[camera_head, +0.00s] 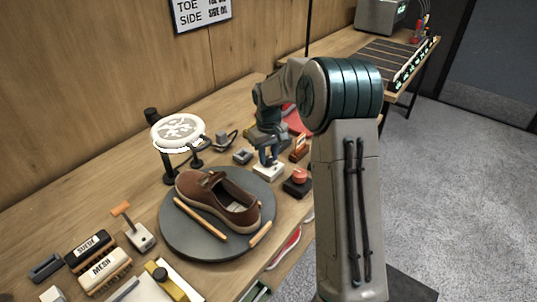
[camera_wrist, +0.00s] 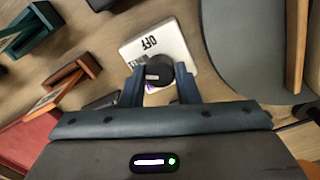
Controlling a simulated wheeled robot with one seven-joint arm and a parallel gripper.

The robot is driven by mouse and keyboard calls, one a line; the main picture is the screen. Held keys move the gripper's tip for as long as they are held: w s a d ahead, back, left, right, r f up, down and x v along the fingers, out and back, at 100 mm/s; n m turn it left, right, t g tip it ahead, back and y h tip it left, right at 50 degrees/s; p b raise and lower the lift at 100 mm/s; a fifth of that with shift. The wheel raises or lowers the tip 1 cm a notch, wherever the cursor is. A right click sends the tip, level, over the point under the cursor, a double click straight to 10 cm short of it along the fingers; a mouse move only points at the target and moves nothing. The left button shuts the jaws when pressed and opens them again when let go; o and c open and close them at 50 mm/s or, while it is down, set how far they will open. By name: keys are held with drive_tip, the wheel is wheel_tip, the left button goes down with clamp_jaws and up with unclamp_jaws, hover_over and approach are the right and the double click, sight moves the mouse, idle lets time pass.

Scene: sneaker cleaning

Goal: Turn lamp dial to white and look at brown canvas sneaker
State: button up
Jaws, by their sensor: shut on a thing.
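In the wrist view my gripper (camera_wrist: 158,88) is shut on the black lamp dial (camera_wrist: 157,72), one finger on each side. The dial sits on a white plate (camera_wrist: 176,42) whose visible label reads OFF; its other marks are partly hidden. In the head view my gripper (camera_head: 267,160) reaches down to the white dial box (camera_head: 268,171), right of the turntable. The brown canvas sneaker (camera_head: 205,197) lies on the round grey turntable (camera_head: 190,246). The white round lamp head (camera_head: 178,131) stands behind the sneaker; I cannot tell its light colour.
A red-topped button box (camera_head: 298,182) and a wooden holder (camera_head: 299,147) are close to my gripper. Brushes labelled SUEDE (camera_head: 90,246) and MESH (camera_head: 104,270) lie at the front left.

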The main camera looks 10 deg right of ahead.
sight(268, 158)
idle(0.5)
drive_tip(key=o, duration=1)
drive_tip(key=shift+r, duration=0.1)
wheel_tip(268, 158, up, 14)
drive_tip(key=shift+f, duration=0.15)
drive_tip(key=shift+a, duration=0.1)
